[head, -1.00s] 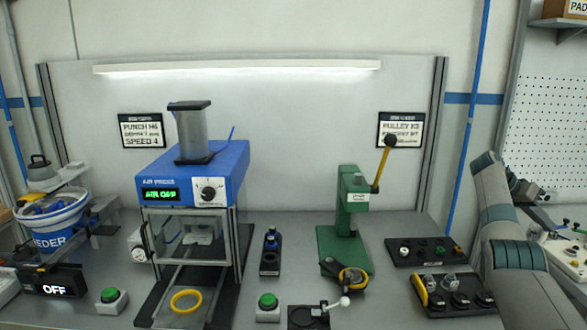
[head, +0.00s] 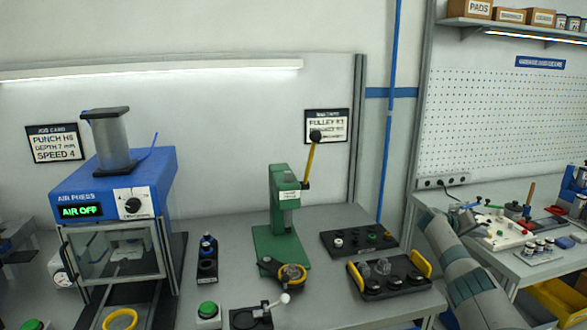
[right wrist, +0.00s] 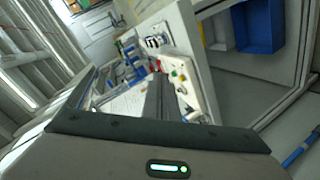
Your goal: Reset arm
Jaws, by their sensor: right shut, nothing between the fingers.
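My right arm rises at the lower right of the head view, beside the right end of the press bench (head: 375,312). My right gripper (head: 466,212) is partly hidden behind that arm, in front of the side table. In the right wrist view the fingers of my right gripper (right wrist: 157,98) are together with nothing between them, pointing towards a white board with small parts (right wrist: 183,85). My left gripper is not in view.
The blue air press (head: 115,185) reads AIR OFF. A green hand press (head: 284,205) and a black tray with yellow handles (head: 390,277) stand on the bench. The side table (head: 535,268) holds several small parts. A yellow bin (head: 560,300) is below it.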

